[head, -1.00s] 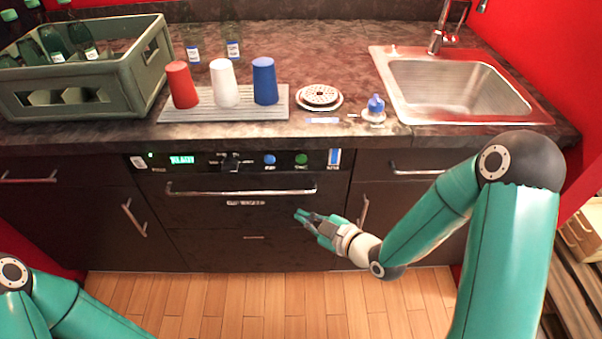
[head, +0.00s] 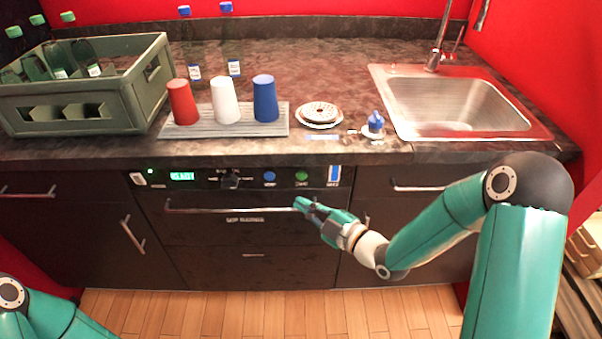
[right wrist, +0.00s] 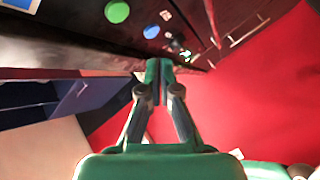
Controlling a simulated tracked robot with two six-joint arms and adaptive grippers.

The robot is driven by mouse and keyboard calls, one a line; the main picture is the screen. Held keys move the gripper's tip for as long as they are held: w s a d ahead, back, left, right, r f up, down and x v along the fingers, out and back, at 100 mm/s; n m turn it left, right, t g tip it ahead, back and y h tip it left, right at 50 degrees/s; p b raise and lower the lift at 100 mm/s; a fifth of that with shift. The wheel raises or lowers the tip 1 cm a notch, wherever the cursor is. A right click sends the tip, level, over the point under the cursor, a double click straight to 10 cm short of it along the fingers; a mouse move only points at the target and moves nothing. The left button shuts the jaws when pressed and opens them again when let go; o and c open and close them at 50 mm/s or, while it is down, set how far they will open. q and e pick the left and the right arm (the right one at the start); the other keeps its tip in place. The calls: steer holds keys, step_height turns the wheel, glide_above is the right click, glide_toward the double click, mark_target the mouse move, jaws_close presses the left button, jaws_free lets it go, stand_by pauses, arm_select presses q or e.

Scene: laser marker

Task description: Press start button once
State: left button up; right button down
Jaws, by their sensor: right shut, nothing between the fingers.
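The control panel (head: 205,179) runs along the top of the dark appliance front under the counter. It has a green button (head: 302,176) and a blue button (head: 269,176); their labels are too blurred to read surely. My right gripper (head: 300,204) is shut and empty, in front of the appliance and just below the green button in the head view. In the right wrist view its closed fingers (right wrist: 157,66) lie apart from the green button (right wrist: 117,12) and the blue button (right wrist: 151,31). My left gripper is out of view; only part of that arm shows.
A long bar handle (head: 215,210) crosses the appliance below the panel, close to my right gripper in the picture. A lit green display (head: 183,176) and a dark knob (head: 230,178) are left of the buttons. Cups stand on a drying mat (head: 205,131) above.

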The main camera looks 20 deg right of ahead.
mark_target(302, 176)
steer(key=shift+w+d, duration=0.25)
steer(key=shift+w, duration=0.65)
steer(key=shift+w+d, duration=0.25)
steer(key=shift+w, duration=0.65)
steer(key=shift+w+d, duration=0.25)
steer(key=shift+w, duration=0.65)
steer(key=shift+w+d+b, duration=0.1)
steer(key=shift+w+b, duration=0.15)
steer(key=shift+b, duration=0.15)
steer(key=shift+w, duration=0.15)
steer(key=shift+w+d+b, duration=0.15)
steer(key=shift+w+b, duration=0.25)
steer(key=shift+s, duration=0.1)
steer(key=shift+s+a+b, duration=0.2)
steer(key=shift+s+b, duration=0.4)
steer(key=shift+s, duration=0.1)
